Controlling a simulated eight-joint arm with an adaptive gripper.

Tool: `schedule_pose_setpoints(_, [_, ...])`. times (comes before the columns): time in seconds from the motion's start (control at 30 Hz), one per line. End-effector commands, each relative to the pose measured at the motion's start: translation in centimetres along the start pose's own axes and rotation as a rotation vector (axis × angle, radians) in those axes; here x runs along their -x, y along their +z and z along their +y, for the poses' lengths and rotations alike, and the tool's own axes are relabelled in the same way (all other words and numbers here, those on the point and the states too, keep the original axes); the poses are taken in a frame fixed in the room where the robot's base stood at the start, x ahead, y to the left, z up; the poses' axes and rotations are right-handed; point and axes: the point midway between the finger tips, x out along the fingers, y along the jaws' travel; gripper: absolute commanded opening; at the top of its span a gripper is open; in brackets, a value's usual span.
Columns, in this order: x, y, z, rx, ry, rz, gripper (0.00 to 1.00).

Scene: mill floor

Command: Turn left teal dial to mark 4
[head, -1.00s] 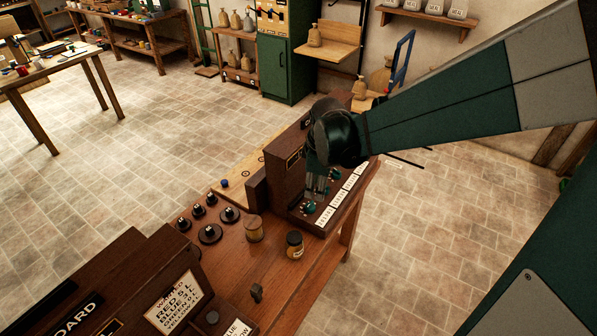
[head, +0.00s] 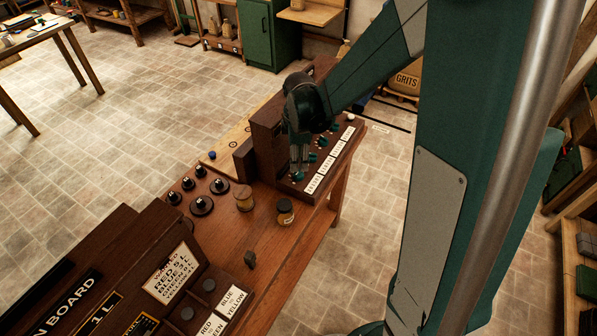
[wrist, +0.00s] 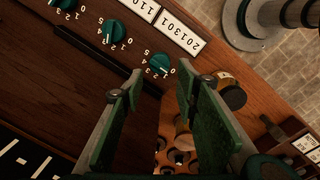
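A row of teal dials sits on a dark wood panel. The left teal dial (head: 298,176) is at the panel's near end in the head view, right below my gripper (head: 299,164). In the wrist view the left dial (wrist: 159,65) lies just beyond and between the fingertips, with numbers around it and a pale pointer line. The mark it points to is too small to read surely. My gripper (wrist: 160,88) is open, its green-padded fingers apart with nothing between them. Two more teal dials (wrist: 111,31) (wrist: 63,4) show further up-left in the wrist view.
White number cards (head: 328,165) run along the panel's front. A dark upright board (head: 265,140) stands behind the dials. A wooden spool (head: 244,198) and a dark-lidded jar (head: 285,211) stand near. Black knobs (head: 198,172) are to the left.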

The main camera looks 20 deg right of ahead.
Motion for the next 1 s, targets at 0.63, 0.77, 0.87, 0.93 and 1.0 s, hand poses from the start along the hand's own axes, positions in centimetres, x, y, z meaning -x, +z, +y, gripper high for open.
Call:
schedule_pose_setpoints(0.63, [-2.3, 0.0, 0.0, -0.001, 0.0, 0.0, 0.31])
schedule_pose_setpoints(0.77, [-3.5, 0.0, 0.1, -0.001, 0.0, 0.0, 0.31])
schedule_pose_setpoints(0.87, [-4.5, 0.0, 0.0, -0.001, 0.0, 0.0, 0.31])
schedule_pose_setpoints(0.93, [-5.2, 0.0, 0.1, -0.001, 0.0, 0.0, 0.31])
schedule_pose_setpoints(1.0, [-5.8, 0.0, 0.0, -0.001, 0.0, 0.0, 0.31])
